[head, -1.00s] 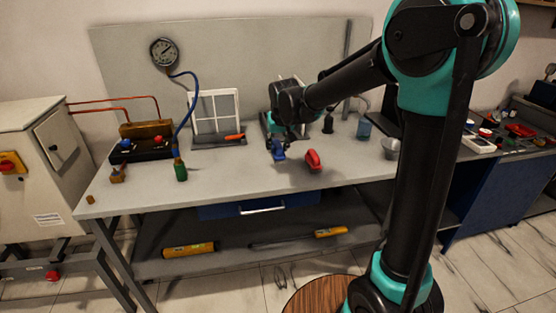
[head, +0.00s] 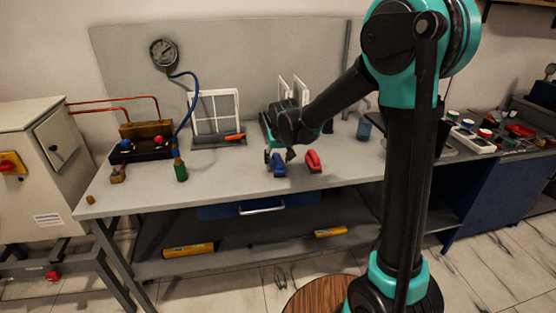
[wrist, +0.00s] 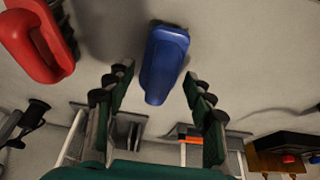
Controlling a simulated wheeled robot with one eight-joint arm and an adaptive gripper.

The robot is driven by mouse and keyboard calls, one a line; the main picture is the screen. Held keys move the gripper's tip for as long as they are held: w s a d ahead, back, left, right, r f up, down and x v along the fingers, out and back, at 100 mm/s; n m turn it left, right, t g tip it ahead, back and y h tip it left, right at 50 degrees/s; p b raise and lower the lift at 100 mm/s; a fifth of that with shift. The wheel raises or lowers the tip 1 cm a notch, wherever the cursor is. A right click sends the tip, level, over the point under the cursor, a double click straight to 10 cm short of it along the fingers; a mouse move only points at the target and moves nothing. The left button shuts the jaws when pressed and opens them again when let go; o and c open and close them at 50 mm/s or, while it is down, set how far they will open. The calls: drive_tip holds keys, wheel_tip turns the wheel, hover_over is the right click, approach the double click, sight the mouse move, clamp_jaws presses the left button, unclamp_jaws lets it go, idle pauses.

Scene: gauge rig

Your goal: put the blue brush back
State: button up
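The blue brush (head: 278,166) is on the grey bench top, towards the front edge. In the wrist view the brush (wrist: 163,62) shows as a rounded blue body at top centre; its bristles cannot be made out. My gripper (head: 279,152) is at the brush, coming from behind it. In the wrist view my gripper (wrist: 159,73) is open, with one finger on each side of the near end of the brush. Gaps show between the fingers and the brush. Part of the brush is hidden by my gripper in the head view.
A red brush-like object (head: 313,161) lies just right of the blue one. A white-framed stand (head: 215,112) with an orange item (head: 235,137) is behind left; another white stand (head: 292,87) is behind my gripper.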

drive_tip(key=shift+o, duration=0.2)
drive_tip(key=v, duration=1.2)
drive_tip(key=s+d+f+m, duration=0.1)
drive_tip(key=s+d+f, duration=0.7)
drive_tip(key=s+d, duration=0.3)
drive_tip(key=s+d+f+m+h, duration=0.1)
drive_tip(key=s+d+f+m, duration=0.1)
drive_tip(key=s+d+f, duration=0.6)
drive_tip(key=s+d, duration=0.3)
drive_tip(key=d, duration=0.2)
drive_tip(key=shift+d+f, duration=0.25)
drive_tip(key=shift+w, duration=0.1)
drive_tip(key=shift+c, duration=0.2)
